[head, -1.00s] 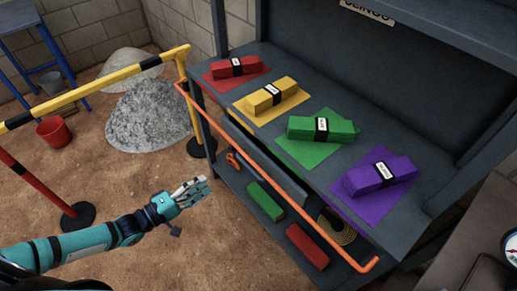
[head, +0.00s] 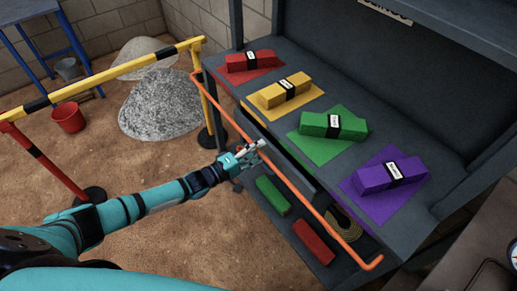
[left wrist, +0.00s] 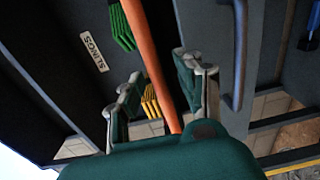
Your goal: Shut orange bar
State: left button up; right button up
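The orange bar (head: 310,208) runs along the front of the dark shelf unit, from its far left post to a bent end at the lower right. My left gripper (head: 247,153) is at the bar's upper middle part. In the left wrist view the bar (left wrist: 148,55) passes between the two fingers of my left gripper (left wrist: 160,98). The fingers are apart, with gaps visible beside the bar, so the gripper is open around it. The fingers hide a short stretch of the bar in the head view. My right gripper is not in view.
Red (head: 250,61), yellow (head: 285,90), green (head: 333,126) and purple (head: 392,175) sling bundles lie on the upper shelf (head: 440,195). More bundles lie on the lower shelf. A yellow-black barrier (head: 110,80) and a gravel pile (head: 160,106) are at the left.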

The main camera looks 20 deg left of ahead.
pick_arm(q)
jog(key=shift+w+d, duration=0.15)
jog(key=shift+w, duration=0.05)
grip_shut()
dwell(0.5)
